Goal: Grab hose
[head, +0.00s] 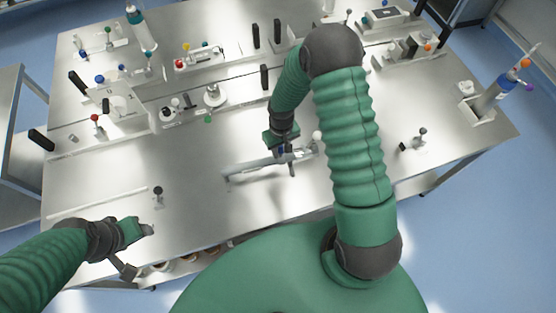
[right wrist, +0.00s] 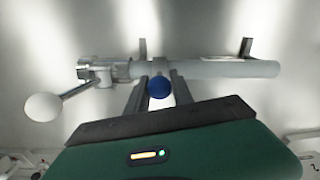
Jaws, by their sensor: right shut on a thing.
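The hose is a grey tube (head: 250,167) with a metal valve end at its right in the head view, above the middle of the steel table. In the right wrist view the tube (right wrist: 220,69) runs across the picture, with the metal fitting (right wrist: 103,69) and a white ball handle (right wrist: 43,107) at left. A blue ball (right wrist: 159,88) sits between the fingers. My right gripper (head: 287,157) is shut on the hose; its fingers (right wrist: 158,92) meet the tube near the fitting. My left gripper (head: 145,230) is over the table's front left; its opening is unclear.
A thin white rod (head: 98,203) and a small black-knobbed part (head: 158,194) lie at the left. A bottle in a holder (head: 492,96) stands at the right edge. A small fitting (head: 418,141) stands nearer. Several instruments line the back. The table around the hose is mostly clear.

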